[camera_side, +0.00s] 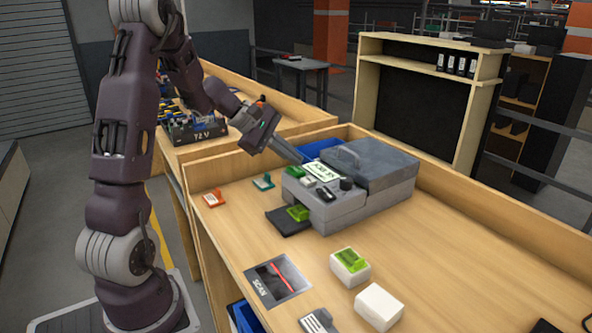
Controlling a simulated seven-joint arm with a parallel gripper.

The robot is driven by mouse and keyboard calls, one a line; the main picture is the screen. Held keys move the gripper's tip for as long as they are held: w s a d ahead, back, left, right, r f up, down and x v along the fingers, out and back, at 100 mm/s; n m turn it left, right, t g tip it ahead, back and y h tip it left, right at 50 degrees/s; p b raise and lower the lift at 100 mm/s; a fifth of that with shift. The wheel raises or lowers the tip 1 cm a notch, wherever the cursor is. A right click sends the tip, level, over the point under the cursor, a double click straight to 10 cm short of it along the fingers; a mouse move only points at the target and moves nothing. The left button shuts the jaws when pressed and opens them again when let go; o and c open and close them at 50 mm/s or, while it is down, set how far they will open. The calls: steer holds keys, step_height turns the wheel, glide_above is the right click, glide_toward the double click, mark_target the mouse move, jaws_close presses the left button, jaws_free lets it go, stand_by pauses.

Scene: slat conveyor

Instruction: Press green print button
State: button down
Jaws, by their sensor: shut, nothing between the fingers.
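A grey label printer (355,205) stands on the wooden bench. A green button (294,172) sits on the top of its front left part. A white printed label (324,172) shows behind the button. My gripper (299,160) is shut and empty. It slants down from the upper left, with its tips just above and behind the green button in the picture. I cannot tell whether the tips touch anything. A green label (298,213) lies at the printer's front, by a dark tray (282,222).
Two white boxes, one with a green label (350,265) and one plain (379,305), stand in front of the printer. A scan plate (277,279) lies left of them.

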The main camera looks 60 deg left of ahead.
mark_target(292, 170)
steer(key=shift+r, duration=2.8)
steer(key=s+d+r+m+g, duration=0.1)
steer(key=s+d+r+m, duration=0.15)
steer(key=d, duration=0.35)
steer(key=s+d+r+m+g, duration=0.1)
steer(key=s+d+m, duration=0.1)
steer(key=d+m, duration=0.35)
steer(key=s+d+m+g, duration=0.2)
steer(key=s+d+m, duration=0.5)
steer(key=s+d, duration=0.4)
steer(key=s+f+m+t+y, duration=0.1)
steer(key=s+f+m+y, duration=0.1)
steer(key=s+m, duration=0.5)
steer(key=shift+s+y, duration=0.9)
steer(key=shift+s, duration=0.3)
